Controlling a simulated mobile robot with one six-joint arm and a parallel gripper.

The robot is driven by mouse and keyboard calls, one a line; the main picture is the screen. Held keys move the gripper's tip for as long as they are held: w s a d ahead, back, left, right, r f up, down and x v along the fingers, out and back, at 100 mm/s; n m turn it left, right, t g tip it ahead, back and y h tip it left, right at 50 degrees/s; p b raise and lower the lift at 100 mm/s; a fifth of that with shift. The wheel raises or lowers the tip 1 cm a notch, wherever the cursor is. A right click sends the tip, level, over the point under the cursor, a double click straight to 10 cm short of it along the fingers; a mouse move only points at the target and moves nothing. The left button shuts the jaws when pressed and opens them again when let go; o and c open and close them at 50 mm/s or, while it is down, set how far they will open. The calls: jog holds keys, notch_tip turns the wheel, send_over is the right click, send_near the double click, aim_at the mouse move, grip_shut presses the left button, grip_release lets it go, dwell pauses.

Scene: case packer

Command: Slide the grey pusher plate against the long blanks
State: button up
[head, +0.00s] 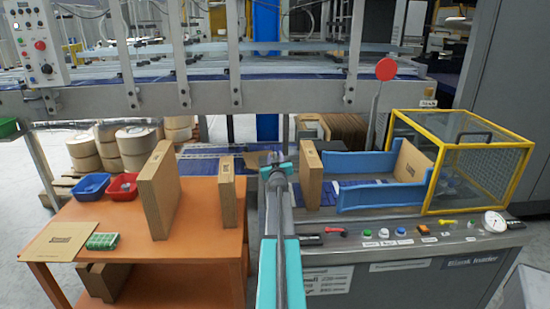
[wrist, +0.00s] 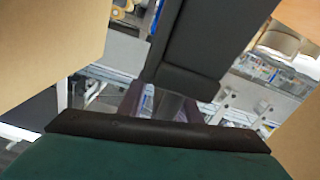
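My gripper (head: 278,170) is at the end of my raised arm, between the orange table and the blank magazine, with teal parts at its tip. Whether its jaws are open does not show clearly. Brown cardboard blanks (head: 312,176) stand upright at the left end of the magazine, just right of my gripper. Another brown blank or stack (head: 413,162) stands at the right end by the yellow cage. I cannot tell which are the long blanks. No grey pusher plate can be made out. Cardboard (wrist: 45,45) fills the left of the wrist view, close to the camera.
Blue magazine walls (head: 385,195) flank the channel. A yellow mesh cage (head: 485,165) stands at the right, above a control panel (head: 400,240).

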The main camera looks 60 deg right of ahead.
jog(key=shift+w+d, duration=0.2)
jog(key=shift+d, duration=0.05)
grip_shut()
jog(key=shift+r+p, duration=0.15)
jog(key=shift+p, duration=0.3)
